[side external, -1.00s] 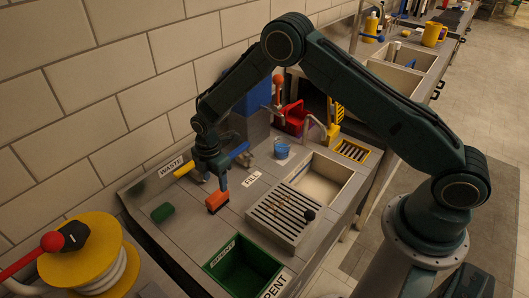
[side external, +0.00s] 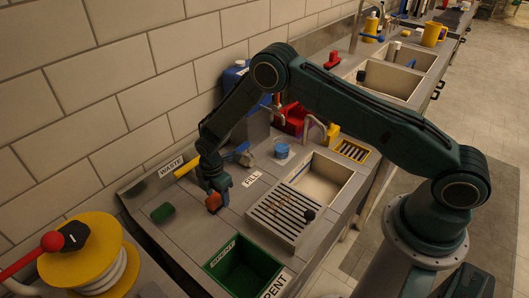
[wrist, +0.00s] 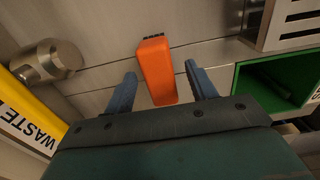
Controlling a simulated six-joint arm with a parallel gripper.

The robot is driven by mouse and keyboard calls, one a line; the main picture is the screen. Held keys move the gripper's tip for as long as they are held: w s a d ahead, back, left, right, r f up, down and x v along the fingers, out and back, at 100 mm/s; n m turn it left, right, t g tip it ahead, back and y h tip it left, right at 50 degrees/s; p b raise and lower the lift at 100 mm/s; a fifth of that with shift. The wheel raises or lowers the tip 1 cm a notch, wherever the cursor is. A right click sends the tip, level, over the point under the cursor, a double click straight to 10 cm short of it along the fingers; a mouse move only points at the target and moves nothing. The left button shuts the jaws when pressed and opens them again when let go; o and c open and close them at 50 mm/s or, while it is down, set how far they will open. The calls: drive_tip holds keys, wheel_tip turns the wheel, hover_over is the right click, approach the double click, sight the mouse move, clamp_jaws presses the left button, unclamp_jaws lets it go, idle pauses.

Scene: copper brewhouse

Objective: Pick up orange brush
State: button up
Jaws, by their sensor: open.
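The orange brush (side external: 213,202) lies on the grey counter, partly hidden by my gripper in the side view. In the wrist view the brush (wrist: 156,70) has a smooth orange block with dark bristles showing at its far end. My gripper (wrist: 160,78) is open, with one blue finger on either side of the near part of the brush and a gap on both sides. In the side view my gripper (side external: 215,190) points down at the brush, low over the counter.
A green brush (side external: 162,213) lies to the left. A green SPENT bin (side external: 243,266) is in front, and a slotted drain tray (side external: 283,218) is to the right. A small blue bucket (side external: 281,150) stands behind. A yellow hose reel (side external: 88,262) is at front left.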

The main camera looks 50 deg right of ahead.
drive_tip(key=shift+f, duration=1.4)
drive_tip(key=c, duration=1.1)
